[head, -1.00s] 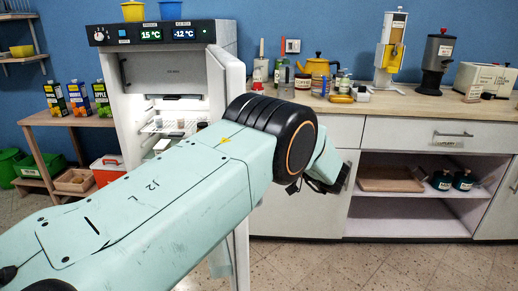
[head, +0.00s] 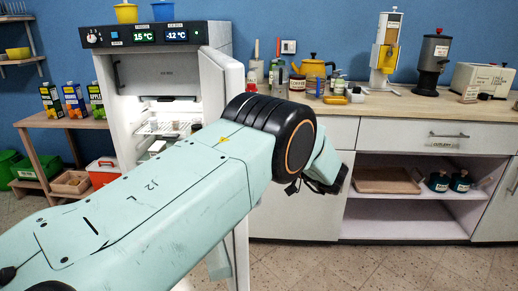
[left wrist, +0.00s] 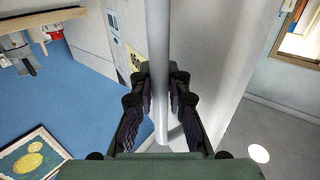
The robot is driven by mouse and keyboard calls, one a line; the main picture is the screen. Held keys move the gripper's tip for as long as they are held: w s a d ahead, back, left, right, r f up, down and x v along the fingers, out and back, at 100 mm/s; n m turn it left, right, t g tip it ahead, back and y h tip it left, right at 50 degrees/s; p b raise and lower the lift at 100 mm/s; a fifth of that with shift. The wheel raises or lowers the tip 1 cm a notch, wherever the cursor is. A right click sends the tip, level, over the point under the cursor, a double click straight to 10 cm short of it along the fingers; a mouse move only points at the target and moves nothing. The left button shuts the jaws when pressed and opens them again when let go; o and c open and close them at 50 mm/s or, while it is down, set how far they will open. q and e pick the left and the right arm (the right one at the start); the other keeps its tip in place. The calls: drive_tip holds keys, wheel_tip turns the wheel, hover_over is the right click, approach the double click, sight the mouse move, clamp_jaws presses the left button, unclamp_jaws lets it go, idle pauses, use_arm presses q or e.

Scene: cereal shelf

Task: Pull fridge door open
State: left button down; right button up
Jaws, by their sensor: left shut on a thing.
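The fridge (head: 160,75) stands at the left of centre in the head view, with a lit interior, wire shelves and a display on top. Its white door (head: 231,72) stands open, its edge toward me, and my left arm covers much of it. My left gripper (left wrist: 160,82) is shut around the vertical grey bar handle (left wrist: 157,30) of the door, seen in the left wrist view. The door's pale face (left wrist: 205,50) is beside the handle. In the head view the handle and fingertips are hidden behind my arm. My right gripper is not in view.
A counter (head: 415,105) with a kettle, jars and dispensers runs along the right, with an open cabinet below. A wooden side table (head: 40,122) with cartons stands left of the fridge, near a red cooler (head: 103,171). Bare tiled floor (head: 400,262) lies in front of the counter.

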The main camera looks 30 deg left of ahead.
use_arm(q)
drive_tip(key=c, duration=1.8)
unclamp_jaws()
drive_tip(key=shift+s+d+f, duration=0.1)
drive_tip(key=shift+f, duration=0.1)
drive_tip(key=o, duration=0.5)
drive_tip(key=shift+d+r, duration=0.15)
drive_tip(key=shift+r, duration=0.1)
drive_tip(key=shift+a, duration=0.2)
drive_tip(key=d, duration=0.4)
drive_tip(key=s+d, duration=0.1)
drive_tip(key=d, duration=0.6)
drive_tip(key=shift+s+d, duration=0.4)
